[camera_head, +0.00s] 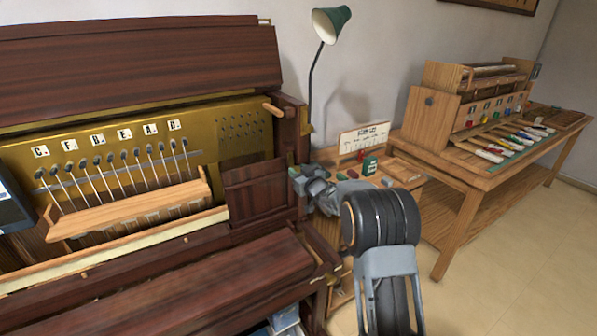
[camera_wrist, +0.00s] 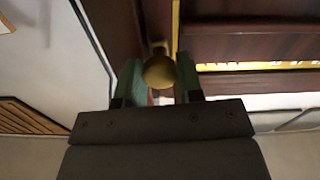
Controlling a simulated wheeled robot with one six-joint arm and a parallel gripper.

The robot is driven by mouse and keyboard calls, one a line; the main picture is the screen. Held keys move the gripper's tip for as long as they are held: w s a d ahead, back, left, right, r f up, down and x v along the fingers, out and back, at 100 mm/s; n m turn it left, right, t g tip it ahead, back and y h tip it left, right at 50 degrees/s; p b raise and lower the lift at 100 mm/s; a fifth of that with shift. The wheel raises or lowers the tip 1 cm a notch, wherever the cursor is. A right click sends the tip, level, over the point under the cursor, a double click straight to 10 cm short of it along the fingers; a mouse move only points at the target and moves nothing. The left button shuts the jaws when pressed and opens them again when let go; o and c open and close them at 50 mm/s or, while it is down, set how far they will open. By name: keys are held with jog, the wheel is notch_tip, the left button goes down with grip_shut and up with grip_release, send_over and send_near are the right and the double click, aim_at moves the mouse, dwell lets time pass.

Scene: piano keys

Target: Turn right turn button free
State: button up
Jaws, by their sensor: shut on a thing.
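In the wrist view, a round brass knob (camera_wrist: 159,72) sits between the two green fingers of my gripper (camera_wrist: 160,80). The fingers are shut on it from both sides. It appears to be the right turn button; its mount behind is mostly hidden. In the head view, my gripper (camera_head: 298,176) is at the right end of the dark wooden piano (camera_head: 262,190), beside the short panel right of the keys' hammers. The knob cannot be made out there, as my gripper and arm cover that spot.
A green lamp (camera_head: 331,20) stands behind the piano's right end. A small bench with a green tin (camera_head: 369,165) lies behind my arm. A long wooden table (camera_head: 470,175) with a key model stands at the right. The floor at right is clear.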

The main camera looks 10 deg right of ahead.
jog(key=shift+m, duration=0.6)
jog(key=o, duration=0.9)
jog(key=b+v, duration=0.1)
jog(key=v, duration=1.2)
jog(key=shift+s+d, duration=0.15)
jog(key=shift+s, duration=0.2)
